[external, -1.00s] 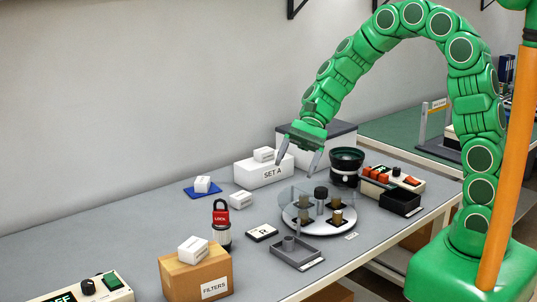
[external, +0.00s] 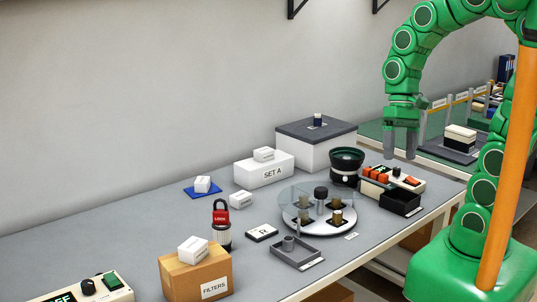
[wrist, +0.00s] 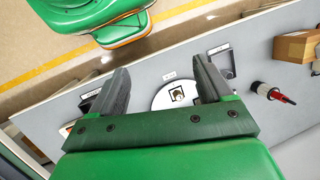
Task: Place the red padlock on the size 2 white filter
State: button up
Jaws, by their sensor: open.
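The red padlock (external: 221,217), with a dark shackle, sits on top of a black-and-white cylinder (external: 222,238) left of the middle of the bench. In the wrist view the padlock (wrist: 284,98) lies at the right. Several small white filter boxes are in view: one on the FILTERS carton (external: 193,245), one on the bench (external: 242,200), one on a blue mat (external: 203,184) and one on the SET A box (external: 264,154). Their size labels are too small to read. My gripper (external: 401,152) is open and empty, pointing down above the bench's right part, far from the padlock.
A round turntable (external: 318,226) with clear guards stands mid-bench, near a grey tray (external: 296,257). A black bowl feeder (external: 347,164), a button panel (external: 390,181) and a black bin (external: 400,205) stand to the right. A grey-topped white box (external: 316,150) stands behind.

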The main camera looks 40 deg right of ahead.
jog(key=s+d+n+t+h, duration=0.1)
jog(key=s+d+h, duration=0.1)
jog(key=s+d, duration=0.4)
jog(key=d, duration=0.2)
jog(key=shift+s+d+r+n+h, duration=0.3)
jog(key=shift+d+r+h, duration=0.05)
jog(key=shift+r+h, duration=0.05)
dwell(0.7)
